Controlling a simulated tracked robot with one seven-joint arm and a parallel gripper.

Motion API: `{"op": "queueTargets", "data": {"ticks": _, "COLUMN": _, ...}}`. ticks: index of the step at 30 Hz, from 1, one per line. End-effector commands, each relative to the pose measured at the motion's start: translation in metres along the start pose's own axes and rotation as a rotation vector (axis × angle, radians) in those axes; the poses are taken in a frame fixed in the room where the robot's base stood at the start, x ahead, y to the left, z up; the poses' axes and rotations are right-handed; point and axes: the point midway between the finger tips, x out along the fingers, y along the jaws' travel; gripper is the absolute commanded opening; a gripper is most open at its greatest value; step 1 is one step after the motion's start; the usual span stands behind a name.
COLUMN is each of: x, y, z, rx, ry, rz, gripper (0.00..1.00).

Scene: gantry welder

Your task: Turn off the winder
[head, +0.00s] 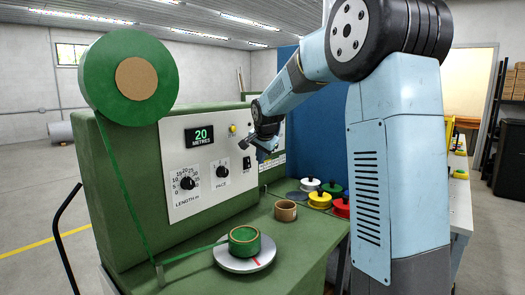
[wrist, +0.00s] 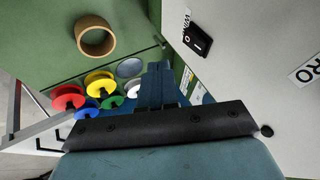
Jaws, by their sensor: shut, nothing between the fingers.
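The green winder (head: 130,200) has a white front panel (head: 180,150) with a display reading 20 metres, a length knob (head: 187,183) and a pace knob (head: 221,171). A black rocker switch (head: 247,162) sits right of the pace knob. In the wrist view the rocker switch (wrist: 197,40) shows white marks, beside lettering that is partly cut off. My gripper (head: 265,152) is shut and empty, in front of the panel just right of the switch. In the wrist view my gripper (wrist: 160,75) points up the picture, apart from the switch. Which way the rocker is pressed is unclear.
A green roll (head: 244,240) sits on a round turntable (head: 225,262), joined by a green strip to the large reel (head: 130,78). A cardboard core (head: 285,211) stands on the bench. Coloured spools (head: 320,200) stand further right. Space before the panel is open.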

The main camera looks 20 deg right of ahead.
Motion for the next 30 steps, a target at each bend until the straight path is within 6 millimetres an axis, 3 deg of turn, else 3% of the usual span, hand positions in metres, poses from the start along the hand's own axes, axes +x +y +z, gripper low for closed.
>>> {"op": "queueTargets", "data": {"ticks": 7, "x": 0.044, "y": 0.0, "z": 0.001, "rx": 0.0, "ry": -0.002, "rz": 0.0, "gripper": 0.0}}
{"op": "queueTargets", "data": {"ticks": 9, "x": 0.05, "y": -0.011, "z": 0.002, "rx": -0.003, "ry": -0.002, "rz": -0.001, "gripper": 0.0}}
{"op": "queueTargets", "data": {"ticks": 17, "x": 0.062, "y": -0.031, "z": 0.003, "rx": -0.001, "ry": 0.0, "rz": -0.001, "gripper": 0.0}}
{"op": "queueTargets", "data": {"ticks": 30, "x": 0.064, "y": -0.034, "z": 0.003, "rx": 0.0, "ry": 0.0, "rz": -0.002, "gripper": 0.0}}
